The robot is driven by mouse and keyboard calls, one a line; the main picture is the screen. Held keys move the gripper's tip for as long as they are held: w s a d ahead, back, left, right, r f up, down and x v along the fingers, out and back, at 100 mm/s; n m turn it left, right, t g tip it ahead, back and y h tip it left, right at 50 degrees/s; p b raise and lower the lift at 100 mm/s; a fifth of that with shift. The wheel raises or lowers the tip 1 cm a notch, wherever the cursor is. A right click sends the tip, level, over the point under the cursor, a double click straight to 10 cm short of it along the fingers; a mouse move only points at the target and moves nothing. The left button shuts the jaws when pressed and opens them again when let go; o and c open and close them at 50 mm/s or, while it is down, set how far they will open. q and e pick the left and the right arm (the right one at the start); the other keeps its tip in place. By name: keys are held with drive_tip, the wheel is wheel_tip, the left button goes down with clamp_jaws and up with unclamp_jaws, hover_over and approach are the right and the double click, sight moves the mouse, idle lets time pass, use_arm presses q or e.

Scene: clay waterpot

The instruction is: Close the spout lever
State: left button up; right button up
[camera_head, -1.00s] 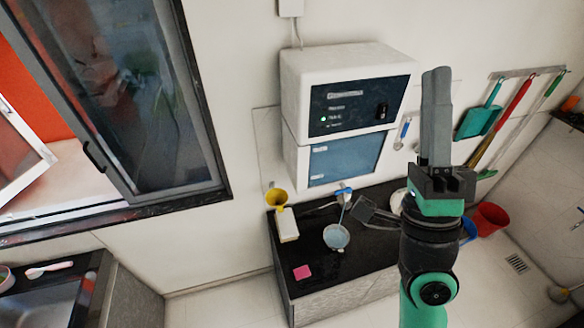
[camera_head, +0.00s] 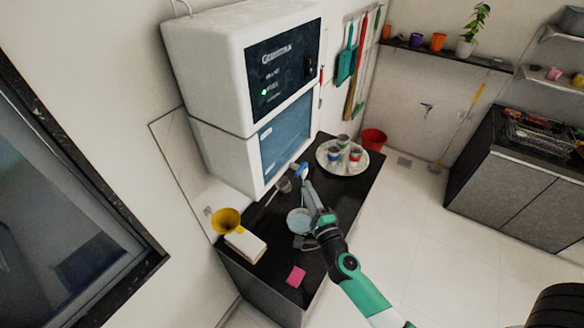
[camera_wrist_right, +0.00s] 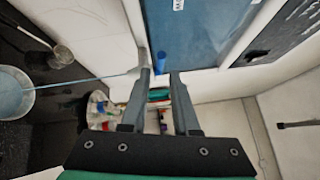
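The water dispenser is a white box (camera_head: 215,75) with a blue lower panel, standing above the black counter. Its small blue spout lever (camera_head: 300,171) sits low beside the panel, close to my right gripper (camera_head: 306,183). In the right wrist view the blue lever (camera_wrist_right: 161,60) shows in the gap between the fingertips, which are apart; contact is not clear. A light-blue bowl (camera_head: 298,221) is on the counter. In the wrist view a thin pale-blue line, perhaps water, runs from near the fingertips to the bowl (camera_wrist_right: 14,98). My left gripper is out of view.
A round tray (camera_head: 325,163) with several cups stands right of the gripper. A yellow funnel (camera_head: 227,221), a white block (camera_head: 246,246) and a pink sponge (camera_head: 296,277) are on the left. A red bucket (camera_head: 373,139) stands behind. The floor at right is open.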

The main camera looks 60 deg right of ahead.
sight(300, 170)
drive_tip(key=b+x, duration=0.2)
drive_tip(key=x, duration=0.9)
drive_tip(key=shift+c, duration=0.3)
clamp_jaws()
